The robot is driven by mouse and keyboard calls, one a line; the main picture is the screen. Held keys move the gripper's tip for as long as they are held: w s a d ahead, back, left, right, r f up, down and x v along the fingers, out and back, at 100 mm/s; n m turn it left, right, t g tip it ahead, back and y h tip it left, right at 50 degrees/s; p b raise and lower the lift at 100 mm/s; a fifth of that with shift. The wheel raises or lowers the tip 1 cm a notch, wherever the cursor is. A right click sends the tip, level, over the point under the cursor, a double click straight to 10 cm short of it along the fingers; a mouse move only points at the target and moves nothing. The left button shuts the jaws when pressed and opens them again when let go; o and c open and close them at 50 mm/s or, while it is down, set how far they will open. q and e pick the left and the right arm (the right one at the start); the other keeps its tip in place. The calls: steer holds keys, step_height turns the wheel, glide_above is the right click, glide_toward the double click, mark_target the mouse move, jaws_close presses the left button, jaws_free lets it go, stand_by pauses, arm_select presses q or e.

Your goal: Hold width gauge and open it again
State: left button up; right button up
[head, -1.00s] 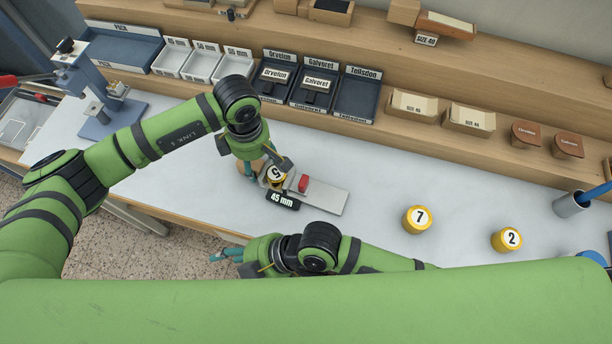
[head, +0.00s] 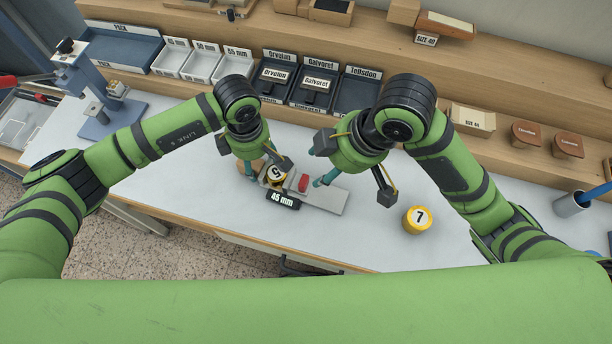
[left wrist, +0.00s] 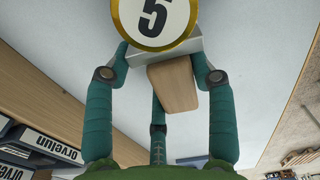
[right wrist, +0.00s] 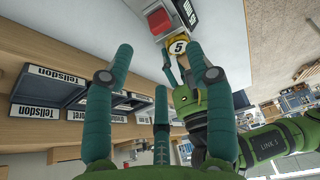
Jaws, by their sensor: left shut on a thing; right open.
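My right gripper (head: 338,184) is open above the gauge's right part. In the right wrist view the red block (right wrist: 160,20) lies beyond its spread fingers. The right fingertips are partly hidden in the head view.
A yellow roll marked 7 (head: 417,220) stands on the table right of the gauge. Labelled trays (head: 318,86) line the shelf behind. A blue press (head: 98,110) stands at the left. The table's front edge lies close below the gauge.

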mark_target(305, 181)
steer(key=x, duration=1)
steer(key=shift+a+f, duration=0.1)
steer(key=shift+f, duration=0.3)
jaws_close()
